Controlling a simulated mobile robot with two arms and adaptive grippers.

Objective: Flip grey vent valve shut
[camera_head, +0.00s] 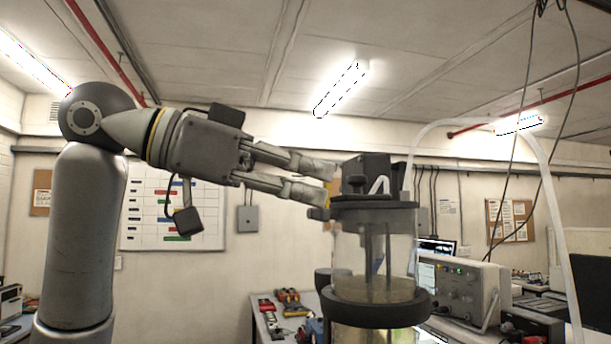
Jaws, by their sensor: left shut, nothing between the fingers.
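The sealed cylinder (372,262) stands upright right of centre, with clear walls, a dark lid and a dark ring lower down. The lid (385,206) carries a dark block (378,170) and a small light bent part in front of it. A small grey knob-like part (318,213) sticks out at the lid's left edge; I cannot tell if this is the vent valve or how it is set. My left gripper (326,182) comes in from the left, shut and empty, its fingertips just left of the lid's top. My right gripper is not in view.
A clear hose (548,170) arches from the cylinder's top to the right. An instrument box (465,290) stands right of the cylinder. A bench with tools (285,310) lies behind at lower left of it. Dark cables hang at the right.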

